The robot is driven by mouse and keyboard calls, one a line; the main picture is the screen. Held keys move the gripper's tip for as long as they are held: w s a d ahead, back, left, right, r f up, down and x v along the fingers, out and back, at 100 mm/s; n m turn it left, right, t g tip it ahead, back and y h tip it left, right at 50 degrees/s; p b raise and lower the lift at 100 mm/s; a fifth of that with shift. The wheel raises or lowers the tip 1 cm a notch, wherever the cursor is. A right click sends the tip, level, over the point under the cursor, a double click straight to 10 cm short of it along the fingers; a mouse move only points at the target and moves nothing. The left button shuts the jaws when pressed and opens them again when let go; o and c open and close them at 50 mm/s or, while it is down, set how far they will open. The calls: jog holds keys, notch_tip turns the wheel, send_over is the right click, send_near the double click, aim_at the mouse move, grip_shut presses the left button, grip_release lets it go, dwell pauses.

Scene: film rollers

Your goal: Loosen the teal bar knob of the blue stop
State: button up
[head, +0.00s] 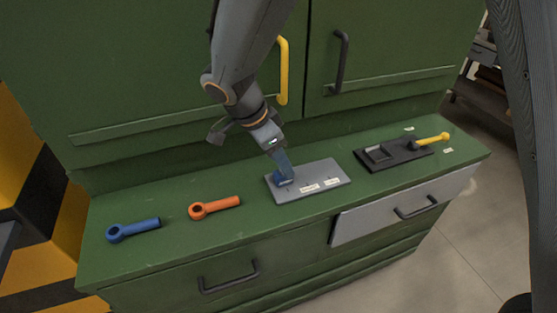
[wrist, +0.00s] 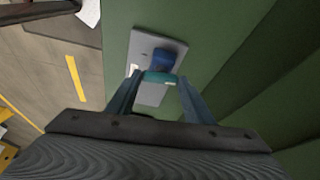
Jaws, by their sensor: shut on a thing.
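The blue stop (wrist: 163,58) sits on a grey plate (head: 325,178) on the green bench top. It shows as a small blue block (head: 284,182) at the plate's left end in the head view. The teal bar knob (wrist: 160,78) lies in front of the blue stop in the wrist view. My gripper (wrist: 158,80) is shut on the teal bar knob, one finger at each end of it. In the head view my gripper (head: 281,170) reaches down to the stop and hides most of the knob.
A blue ring-ended handle (head: 134,229) and an orange one (head: 214,207) lie left of the plate. A black plate (head: 395,152) with a yellow lever (head: 431,139) sits to the right. Green cabinet doors with yellow (head: 283,70) and black (head: 341,62) handles rise behind.

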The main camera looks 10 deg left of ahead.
jog(key=n+b, duration=0.1)
jog(key=n, duration=0.1)
jog(key=n+t+y+b, duration=0.1)
jog(key=n, duration=0.1)
jog(key=n+y+b, duration=0.1)
jog(key=n+b, duration=0.1)
jog(key=shift+s+d+t, duration=0.15)
jog(key=shift+d+t, duration=0.1)
jog(key=shift+t, duration=0.05)
jog(key=n, duration=0.1)
jog(key=n+y, duration=0.1)
jog(key=n, duration=0.2)
jog(key=shift+d+n+y, duration=0.3)
jog(key=shift+n+y, duration=0.1)
jog(key=shift+s+r+n+y+p, duration=0.1)
jog(key=shift+n+y+p, duration=0.3)
jog(key=shift+n+p, duration=0.6)
jog(key=shift+d+n+p, duration=0.1)
jog(key=shift+n+p, duration=0.6)
jog(key=shift+p, duration=0.15)
jog(key=shift+y+p, duration=0.3)
jog(key=shift+p, duration=0.1)
jog(key=n+p, duration=0.1)
jog(key=p, duration=0.4)
jog(key=shift+r+n, duration=0.1)
jog(key=shift+n, duration=0.3)
jog(key=shift+d+f+n+y+p, duration=0.1)
jog(key=shift+f+n+y+p, duration=0.25)
jog(key=shift+p, duration=1.35)
jog(key=shift+r, duration=0.1)
